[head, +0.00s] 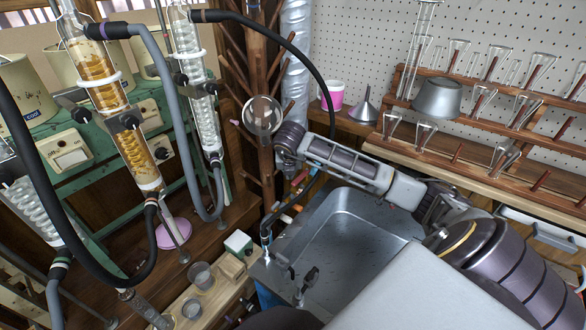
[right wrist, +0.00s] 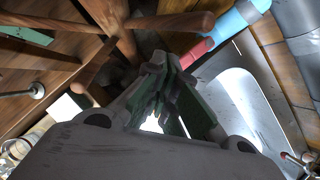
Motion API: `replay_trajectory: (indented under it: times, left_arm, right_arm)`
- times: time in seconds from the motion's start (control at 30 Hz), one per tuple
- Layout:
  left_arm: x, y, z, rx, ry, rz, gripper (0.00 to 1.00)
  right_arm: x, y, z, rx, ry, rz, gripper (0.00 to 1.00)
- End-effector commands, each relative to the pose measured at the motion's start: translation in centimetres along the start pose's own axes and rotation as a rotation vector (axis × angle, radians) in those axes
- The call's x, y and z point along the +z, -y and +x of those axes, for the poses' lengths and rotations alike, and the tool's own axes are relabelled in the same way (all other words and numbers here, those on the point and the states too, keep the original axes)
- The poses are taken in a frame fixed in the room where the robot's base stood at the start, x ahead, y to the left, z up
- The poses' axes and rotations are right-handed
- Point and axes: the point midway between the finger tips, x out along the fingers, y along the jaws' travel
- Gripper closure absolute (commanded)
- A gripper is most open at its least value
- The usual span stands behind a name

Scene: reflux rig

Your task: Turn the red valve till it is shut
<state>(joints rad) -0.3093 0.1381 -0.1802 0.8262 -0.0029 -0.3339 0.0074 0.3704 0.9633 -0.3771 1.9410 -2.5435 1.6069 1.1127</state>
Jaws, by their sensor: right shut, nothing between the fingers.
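My right gripper (head: 286,163) is at the end of the arm that reaches in from the right, above the far left corner of the sink. It is small and partly hidden in the head view. In the right wrist view the fingers (right wrist: 165,112) are together and hold nothing. A small red part (head: 300,178) shows just beside the gripper; a red cylinder (right wrist: 196,52) lies beyond the fingertips in the right wrist view, apart from them. I cannot tell whether either is the red valve or how far it is turned. My left gripper is out of view.
A wooden peg stand (head: 262,70) with a round glass flask (head: 262,112) stands close left of the gripper. A metal sink (head: 345,235) lies below the arm. Glass condensers and hoses fill the left. A blue cylinder (right wrist: 238,14) adjoins the red one.

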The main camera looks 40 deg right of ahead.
Motion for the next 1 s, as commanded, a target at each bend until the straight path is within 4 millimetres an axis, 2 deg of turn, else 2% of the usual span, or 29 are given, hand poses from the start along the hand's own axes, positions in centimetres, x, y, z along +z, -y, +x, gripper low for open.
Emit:
replay_trajectory:
  times: [0.37, 1.0]
  left_arm:
    - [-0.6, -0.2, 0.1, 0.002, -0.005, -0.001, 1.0]
    - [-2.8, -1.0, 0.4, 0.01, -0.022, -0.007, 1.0]
  right_arm:
    - [0.0, 0.0, 0.8, 0.001, 0.0, 0.001, 1.0]
    - [0.0, 0.0, 3.8, 0.001, 0.0, 0.001, 1.0]
